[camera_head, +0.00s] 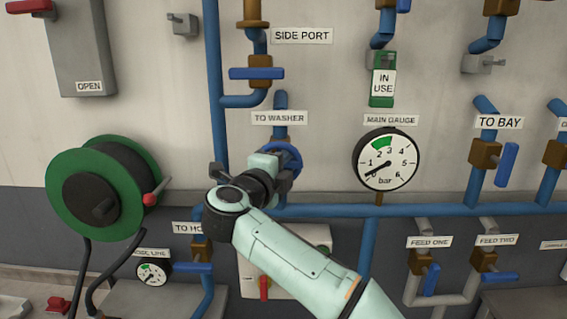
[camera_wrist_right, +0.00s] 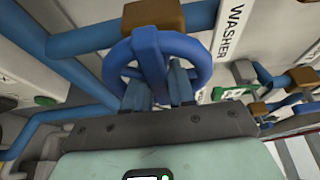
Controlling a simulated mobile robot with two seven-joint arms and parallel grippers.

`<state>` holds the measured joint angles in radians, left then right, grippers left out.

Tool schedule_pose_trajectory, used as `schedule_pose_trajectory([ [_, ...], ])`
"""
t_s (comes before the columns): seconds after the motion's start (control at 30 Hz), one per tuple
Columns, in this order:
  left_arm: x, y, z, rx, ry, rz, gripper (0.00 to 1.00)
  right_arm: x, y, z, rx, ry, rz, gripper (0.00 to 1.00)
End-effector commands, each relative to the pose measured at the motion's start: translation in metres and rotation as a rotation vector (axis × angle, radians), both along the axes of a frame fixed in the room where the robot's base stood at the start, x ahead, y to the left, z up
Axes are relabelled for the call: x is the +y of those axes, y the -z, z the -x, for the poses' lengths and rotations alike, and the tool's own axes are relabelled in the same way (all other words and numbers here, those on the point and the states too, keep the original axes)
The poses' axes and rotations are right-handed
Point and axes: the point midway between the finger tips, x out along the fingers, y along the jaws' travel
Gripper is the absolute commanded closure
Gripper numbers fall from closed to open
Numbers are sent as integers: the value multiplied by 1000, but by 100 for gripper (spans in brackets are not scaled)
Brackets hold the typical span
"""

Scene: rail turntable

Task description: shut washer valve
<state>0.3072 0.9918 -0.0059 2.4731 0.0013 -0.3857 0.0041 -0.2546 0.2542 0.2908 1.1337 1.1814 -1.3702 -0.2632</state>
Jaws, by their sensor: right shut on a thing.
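The washer valve is a blue handwheel (camera_head: 293,153) below the TO WASHER label (camera_head: 279,118) in the head view, on a blue pipe. My right gripper (camera_head: 276,166) is at the wheel and covers its lower left part there. In the right wrist view the wheel (camera_wrist_right: 203,62) has a thick blue spoke across its middle and a brown valve body (camera_wrist_right: 153,16) behind it. My right gripper's two fingers (camera_wrist_right: 157,86) are shut on the wheel, one on either side of the spoke. My left gripper is in neither view.
The main gauge (camera_head: 387,158) is right of the wheel, its needle low. A green hose reel (camera_head: 60,190) is to the left. A side port valve with a blue lever (camera_head: 257,73) is above. A blue pipe (camera_head: 430,210) runs across the wall below.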

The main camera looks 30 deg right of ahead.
Motion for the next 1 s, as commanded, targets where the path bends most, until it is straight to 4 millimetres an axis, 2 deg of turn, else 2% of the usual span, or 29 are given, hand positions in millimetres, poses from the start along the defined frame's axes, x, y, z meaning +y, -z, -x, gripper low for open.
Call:
schedule_pose_trajectory([
  [0.5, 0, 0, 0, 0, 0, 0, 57, 0, 0, 0, -10, -1, -16, 100],
  [0.53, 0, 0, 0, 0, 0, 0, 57, 0, 0, 0, -11, -1, -15, 66],
  [0.57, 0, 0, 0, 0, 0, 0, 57, 0, 0, 0, -11, -1, -15, 56],
  [0.87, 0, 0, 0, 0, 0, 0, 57, 1, 0, 0, -9, -1, -14, 55],
  [1.0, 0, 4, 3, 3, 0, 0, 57, 10, 1, 6, -8, -3, -14, 55],
])
